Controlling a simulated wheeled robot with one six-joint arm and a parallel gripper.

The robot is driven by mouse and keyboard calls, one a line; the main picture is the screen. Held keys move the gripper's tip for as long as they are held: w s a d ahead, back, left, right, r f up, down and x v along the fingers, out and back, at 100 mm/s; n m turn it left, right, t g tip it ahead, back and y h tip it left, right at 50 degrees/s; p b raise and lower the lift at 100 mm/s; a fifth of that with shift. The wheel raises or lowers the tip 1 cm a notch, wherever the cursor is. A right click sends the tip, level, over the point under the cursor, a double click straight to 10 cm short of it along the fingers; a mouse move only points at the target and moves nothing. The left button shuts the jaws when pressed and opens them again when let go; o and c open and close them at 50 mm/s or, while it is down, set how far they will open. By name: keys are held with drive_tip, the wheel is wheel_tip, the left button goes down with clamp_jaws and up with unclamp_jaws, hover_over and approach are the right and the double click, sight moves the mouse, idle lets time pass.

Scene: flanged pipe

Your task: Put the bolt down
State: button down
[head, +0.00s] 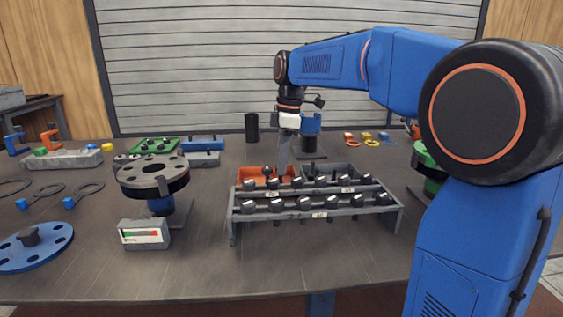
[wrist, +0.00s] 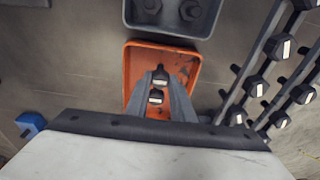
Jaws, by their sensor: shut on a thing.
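My gripper (head: 283,162) points down over the orange tray (head: 248,183), its fingers close to it. In the wrist view the two grey fingers (wrist: 160,78) are shut on a dark bolt (wrist: 155,97) with a pale mark on its head. A second dark bolt head (wrist: 160,73) shows near the fingertips; I cannot tell its exact height over the tray. The orange tray (wrist: 133,62) lies below the fingers in the wrist view. The bolt's lower end is hidden, so I cannot tell whether it touches the tray floor.
A grey tray (wrist: 205,30) holding dark bolts sits beside the orange one. A two-tier rack (head: 235,212) with several dark bolts stands in front of the trays. A flanged pipe (head: 153,172) stands to the left, and a blue flange (head: 50,260) lies farther left.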

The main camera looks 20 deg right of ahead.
drive_tip(key=shift+f, duration=0.1)
drive_tip(key=c, duration=1.5)
unclamp_jaws()
drive_tip(key=shift+c, duration=0.2)
wheel_tip(320, 180, up, 12)
drive_tip(key=d, duration=0.1)
drive_tip(key=shift+s+d, duration=0.15)
drive_tip(key=shift+d, duration=0.1)
drive_tip(key=shift+s, duration=0.1)
